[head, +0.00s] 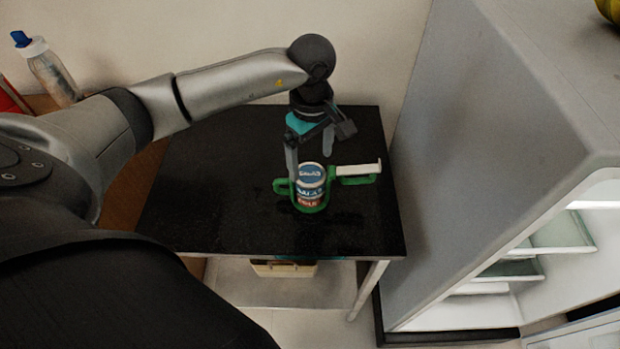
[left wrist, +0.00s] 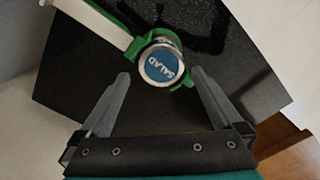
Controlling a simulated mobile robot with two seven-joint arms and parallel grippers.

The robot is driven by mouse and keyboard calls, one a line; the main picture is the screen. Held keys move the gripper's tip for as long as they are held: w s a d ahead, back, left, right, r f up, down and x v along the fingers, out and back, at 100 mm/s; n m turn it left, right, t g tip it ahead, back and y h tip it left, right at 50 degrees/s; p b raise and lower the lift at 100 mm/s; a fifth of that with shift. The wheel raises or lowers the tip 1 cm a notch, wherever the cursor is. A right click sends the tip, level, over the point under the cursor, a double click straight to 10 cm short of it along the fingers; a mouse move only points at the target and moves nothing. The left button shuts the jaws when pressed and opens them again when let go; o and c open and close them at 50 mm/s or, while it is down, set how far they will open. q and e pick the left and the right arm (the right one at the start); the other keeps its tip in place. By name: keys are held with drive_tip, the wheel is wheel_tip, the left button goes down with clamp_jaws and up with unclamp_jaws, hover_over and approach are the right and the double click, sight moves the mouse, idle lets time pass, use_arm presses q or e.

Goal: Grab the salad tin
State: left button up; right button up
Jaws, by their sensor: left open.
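The salad tin (head: 310,184) is a small can with a blue and red label. It stands upright on the black table (head: 210,200), with a green holder (head: 283,188) around it. In the left wrist view its blue lid with the word SALAD (left wrist: 161,65) faces the camera. My left gripper (head: 308,160) points down at the tin from the far side and is open. In the left wrist view the left gripper's fingers (left wrist: 160,76) are apart, with the tin just beyond and between their tips. No contact shows. My right gripper is not in view.
A white bar with a green end (head: 358,170) sticks out right of the tin; it also shows in the left wrist view (left wrist: 95,15). A grey open-fronted cabinet (head: 470,150) stands close on the right. A bottle (head: 50,70) is at the back left. The table's front is clear.

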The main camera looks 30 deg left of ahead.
sight(310, 174)
use_arm(q)
drive_tip(key=shift+f, duration=0.25)
wheel_tip(310, 174, down, 4)
drive_tip(key=shift+s+f, duration=0.15)
drive_tip(key=shift+f, duration=0.4)
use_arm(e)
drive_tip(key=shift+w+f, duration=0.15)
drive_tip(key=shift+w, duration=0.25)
use_arm(q)
drive_tip(key=shift+c, duration=0.2)
drive_tip(key=shift+c, duration=0.7)
drive_tip(key=shift+r, duration=0.1)
drive_tip(key=c, duration=1.2)
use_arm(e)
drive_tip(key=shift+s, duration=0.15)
